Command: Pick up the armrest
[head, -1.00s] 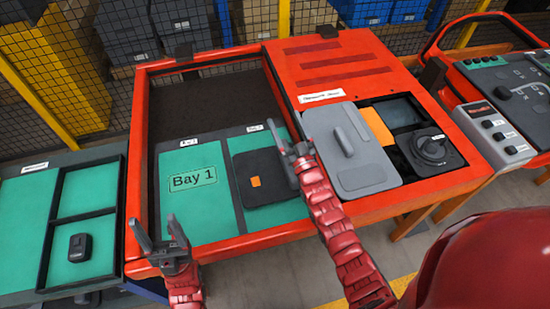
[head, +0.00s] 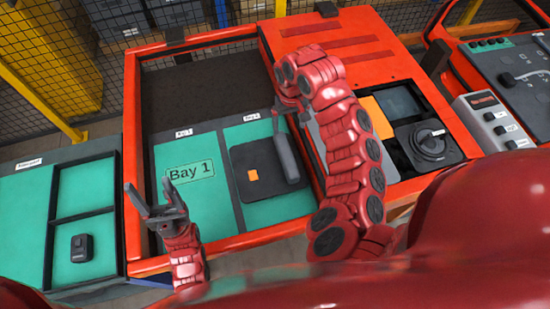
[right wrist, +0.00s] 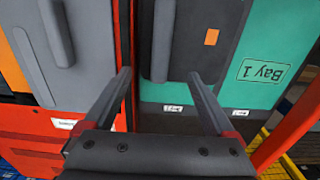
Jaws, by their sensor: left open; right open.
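A dark grey bar, which looks like the armrest (head: 288,160), lies along the right edge of a dark panel (head: 252,192) in the right-hand bay. In the right wrist view this bar (right wrist: 162,38) shows between the fingertips. My right gripper (head: 286,112) is open and points down near the bar's far end; contact cannot be told. It also shows in the right wrist view (right wrist: 160,76), with no object held. A similar bar (right wrist: 57,32) is on a grey panel. My left gripper (head: 148,190) is open and empty near the Bay 1 area.
A red frame (head: 132,160) surrounds the bays. The green Bay 1 surface (head: 190,205) is clear. A black knob unit (head: 430,143) and an orange part (head: 378,116) stand to the right. A small black device (head: 80,247) sits in the left tray. My right arm hides most of the grey panel.

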